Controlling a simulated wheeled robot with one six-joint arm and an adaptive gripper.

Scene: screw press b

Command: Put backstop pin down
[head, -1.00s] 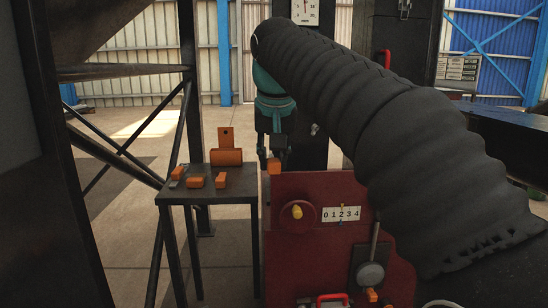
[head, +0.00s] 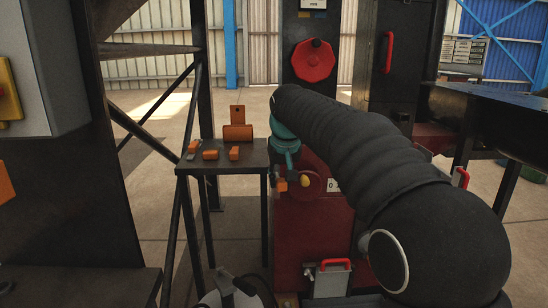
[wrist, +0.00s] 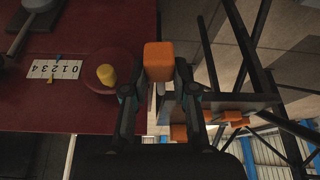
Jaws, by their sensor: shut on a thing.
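My gripper (head: 290,178) is shut on an orange block-shaped piece (head: 282,187), which I take to be the backstop pin's head. In the wrist view the orange block (wrist: 158,62) sits between the fingertips, with a thin pale shank partly seen behind it. The held piece is in the air by the left edge of the red cabinet (head: 312,225), beside the yellow knob (head: 305,181). A small dark table (head: 255,158) stands just left of my gripper. The pin's lower end is hidden in the head view.
On the table lie small orange blocks (head: 208,155) (head: 234,153) and an upright orange bracket (head: 238,131). The table's right front part is bare. The red cabinet carries a number plate (wrist: 54,69). Dark frame braces (head: 175,100) stand to the table's left.

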